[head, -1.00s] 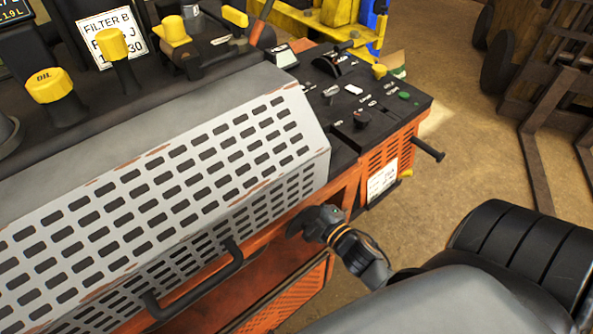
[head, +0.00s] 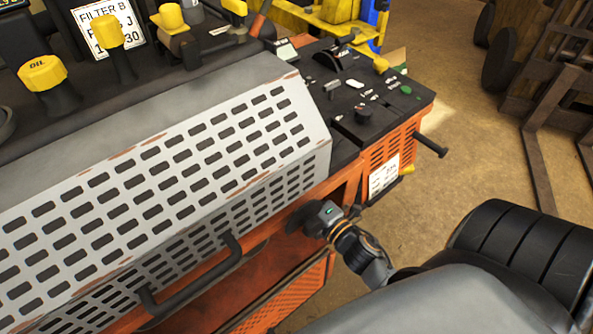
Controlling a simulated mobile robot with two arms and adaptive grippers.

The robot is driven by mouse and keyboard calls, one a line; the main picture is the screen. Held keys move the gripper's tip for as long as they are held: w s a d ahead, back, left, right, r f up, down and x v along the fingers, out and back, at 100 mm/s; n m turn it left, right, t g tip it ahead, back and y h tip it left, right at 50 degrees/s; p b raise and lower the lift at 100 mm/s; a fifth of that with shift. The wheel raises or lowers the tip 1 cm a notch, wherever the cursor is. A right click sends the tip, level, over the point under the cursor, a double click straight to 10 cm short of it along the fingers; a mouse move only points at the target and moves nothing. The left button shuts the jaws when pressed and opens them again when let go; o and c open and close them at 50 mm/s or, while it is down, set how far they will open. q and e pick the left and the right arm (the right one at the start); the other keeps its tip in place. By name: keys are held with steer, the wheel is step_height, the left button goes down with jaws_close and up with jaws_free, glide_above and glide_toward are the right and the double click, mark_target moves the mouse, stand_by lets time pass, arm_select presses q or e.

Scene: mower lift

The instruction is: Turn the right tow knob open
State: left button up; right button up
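The orange mower (head: 345,193) fills the left and middle of the head view. My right gripper (head: 296,216) is at its side, by the opening below the grey perforated cover (head: 165,190). Its dark fingers blend with the shadow there, so I cannot tell whether they are open or shut, or whether they touch anything. I cannot make out a part that is clearly the right tow knob; the gripper may hide it. My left gripper is not in view.
A black control panel (head: 340,93) with a black knob (head: 363,113) lies above and right of the gripper. A black bar (head: 430,146) sticks out at the mower's corner. A black handle (head: 196,285) is at lower left. Forklift forks (head: 540,165) stand right, beyond bare floor.

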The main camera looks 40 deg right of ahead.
stand_by(0.4)
steer(key=o, duration=1.1)
steer(key=shift+o, duration=0.2)
steer(key=shift+s, duration=0.1)
steer(key=s, duration=1.1)
steer(key=shift+s+d, duration=0.4)
steer(key=shift+d, duration=0.05)
